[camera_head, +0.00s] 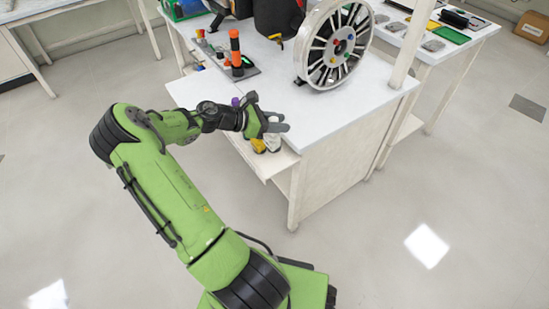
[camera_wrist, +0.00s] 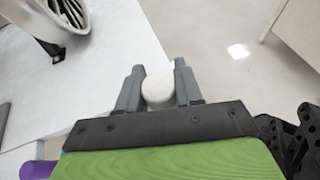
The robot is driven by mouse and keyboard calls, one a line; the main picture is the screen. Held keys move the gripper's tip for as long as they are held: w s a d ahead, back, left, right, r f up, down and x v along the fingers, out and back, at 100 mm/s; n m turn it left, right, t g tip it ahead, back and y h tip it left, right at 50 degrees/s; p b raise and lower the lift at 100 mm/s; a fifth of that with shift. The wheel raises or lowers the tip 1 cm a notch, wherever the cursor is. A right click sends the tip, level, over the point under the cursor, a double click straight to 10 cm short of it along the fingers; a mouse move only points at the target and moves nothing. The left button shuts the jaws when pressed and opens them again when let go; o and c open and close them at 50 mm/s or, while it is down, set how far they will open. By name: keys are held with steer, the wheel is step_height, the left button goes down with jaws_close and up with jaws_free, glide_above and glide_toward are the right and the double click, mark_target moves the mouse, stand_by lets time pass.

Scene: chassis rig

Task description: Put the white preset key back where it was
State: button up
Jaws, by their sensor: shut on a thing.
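The white preset key (camera_wrist: 157,91) shows as a rounded white top between my two fingers in the wrist view. My gripper (camera_wrist: 158,68) is shut on it. In the head view my gripper (camera_head: 280,122) is over the front edge of the white bench, above a lower shelf. A white piece (camera_head: 273,142) shows just below my fingers, probably the same key. A yellow piece (camera_head: 259,145) is beside it on the left, at the shelf. I cannot tell whether the key touches the shelf. Its underside is hidden.
A spoked wheel (camera_head: 334,46) stands on the bench top (camera_head: 355,115). A dark device with an orange-and-black column (camera_head: 235,52) is at the back left. A purple piece (camera_head: 236,101) is close to my wrist. The lower shelf (camera_head: 284,160) sticks out in front. Bench top right of my gripper is clear.

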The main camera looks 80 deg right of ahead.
mark_target(277, 142)
step_height(277, 142, down, 8)
steer(key=b, duration=0.3)
steer(key=shift+f, duration=0.1)
steer(key=o, duration=1)
